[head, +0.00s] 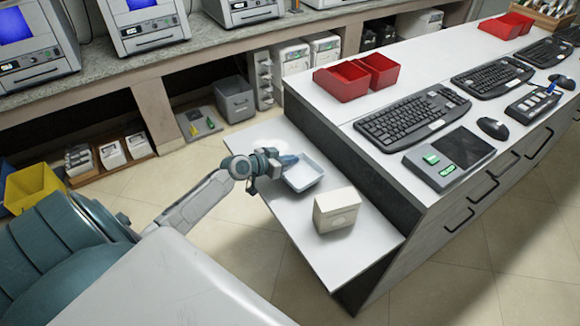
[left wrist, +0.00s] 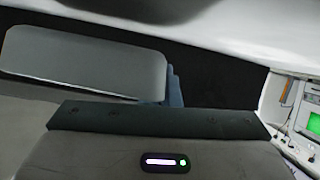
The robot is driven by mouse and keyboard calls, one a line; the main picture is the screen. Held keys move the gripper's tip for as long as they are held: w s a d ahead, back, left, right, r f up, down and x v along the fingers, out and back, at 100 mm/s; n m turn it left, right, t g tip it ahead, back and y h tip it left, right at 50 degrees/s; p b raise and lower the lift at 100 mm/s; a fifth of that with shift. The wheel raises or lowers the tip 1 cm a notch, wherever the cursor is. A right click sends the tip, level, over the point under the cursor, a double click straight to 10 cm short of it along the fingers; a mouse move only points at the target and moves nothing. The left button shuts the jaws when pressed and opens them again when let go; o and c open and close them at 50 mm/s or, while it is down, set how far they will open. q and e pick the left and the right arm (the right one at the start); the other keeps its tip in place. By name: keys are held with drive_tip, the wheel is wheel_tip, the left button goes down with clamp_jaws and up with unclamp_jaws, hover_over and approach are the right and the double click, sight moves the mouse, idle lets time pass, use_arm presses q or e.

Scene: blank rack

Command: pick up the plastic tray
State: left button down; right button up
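The plastic tray (head: 306,178) is a small, shallow, pale blue-white tray on the low white shelf beside the counter. My left gripper (head: 287,161) is at the tray's far left edge in the head view, touching or just over its rim; I cannot tell which. The fingers are too small and overlapped there to show whether they are open or shut. In the left wrist view my gripper's dark body fills the lower part. A pale grey panel and a bluish sliver show beyond it, and I cannot say for sure what they are. My right gripper is not in view.
A cream box (head: 336,212) stands on the low shelf (head: 345,254) near the tray. The higher counter (head: 360,183) rises to the right, with red bins (head: 342,82), keyboards (head: 411,115) and a terminal (head: 450,158). A yellow bin (head: 33,187) stands at the left.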

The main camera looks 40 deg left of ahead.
use_arm(q)
drive_tip(key=s+a+b, duration=0.1)
drive_tip(key=a+b, duration=0.2)
drive_tip(key=a, duration=0.1)
drive_tip(key=s+a+r+b, duration=0.1)
drive_tip(key=a+b, duration=0.2)
drive_tip(key=a, duration=0.2)
drive_tip(key=s+a+b, duration=0.2)
drive_tip(key=a, duration=0.2)
drive_tip(key=shift+a+r+b, duration=0.15)
drive_tip(key=shift+r+b, duration=0.1)
drive_tip(key=shift+b, duration=0.15)
drive_tip(key=shift+s+a+r, duration=0.15)
drive_tip(key=shift+s+a, duration=0.05)
drive_tip(key=shift+a, duration=0.3)
drive_tip(key=shift+s+a+r, duration=0.1)
drive_tip(key=shift+s+a, duration=0.05)
drive_tip(key=shift+a, duration=0.35)
